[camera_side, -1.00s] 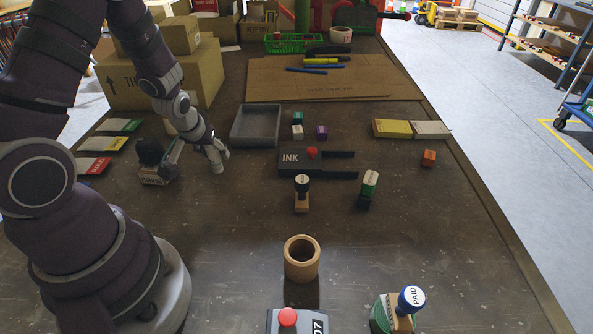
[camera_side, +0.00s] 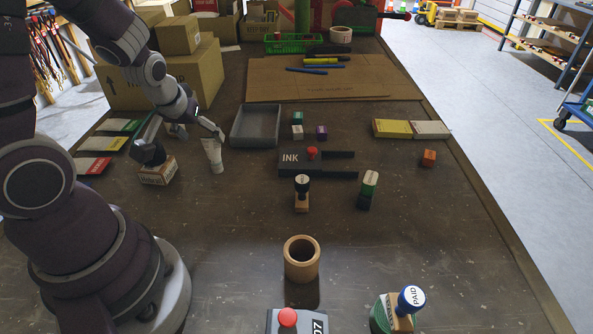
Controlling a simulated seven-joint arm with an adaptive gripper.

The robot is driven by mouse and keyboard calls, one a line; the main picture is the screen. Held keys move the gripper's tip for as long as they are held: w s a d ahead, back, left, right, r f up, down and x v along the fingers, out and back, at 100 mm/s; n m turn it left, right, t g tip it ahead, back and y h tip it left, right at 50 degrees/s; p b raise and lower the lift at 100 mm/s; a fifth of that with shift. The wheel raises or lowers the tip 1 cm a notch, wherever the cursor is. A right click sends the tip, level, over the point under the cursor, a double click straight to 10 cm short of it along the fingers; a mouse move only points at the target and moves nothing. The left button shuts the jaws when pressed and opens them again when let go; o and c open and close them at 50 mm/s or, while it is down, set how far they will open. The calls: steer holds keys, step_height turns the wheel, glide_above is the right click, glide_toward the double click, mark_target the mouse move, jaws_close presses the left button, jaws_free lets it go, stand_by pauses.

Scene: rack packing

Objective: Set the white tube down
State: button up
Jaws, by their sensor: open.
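The white tube (camera_side: 213,155) stands roughly upright on the table, left of centre, just in front of the grey tray. My gripper (camera_side: 183,138) is above and to the left of it with its fingers spread wide. The tip of the right finger is close to the tube's top edge; I cannot tell whether they touch. Nothing shows held between the fingers.
A grey tray (camera_side: 234,141) is right of the tube. Red, green and yellow cards (camera_side: 93,166) lie left. Bare table is in front of the tube.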

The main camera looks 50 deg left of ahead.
steer(key=s+d+r+m+t+h, duration=0.1)
steer(key=s+d+r+m+h, duration=0.2)
steer(key=s+d+r+m, duration=0.2)
steer(key=d+r+m, duration=0.3)
steer(key=d+r, duration=0.3)
steer(key=d, duration=0.2)
steer(key=shift+s+d+r+h, duration=0.15)
steer(key=shift+d+r+h, duration=0.2)
steer(key=shift+r+h, duration=0.05)
stand_by(0.6)
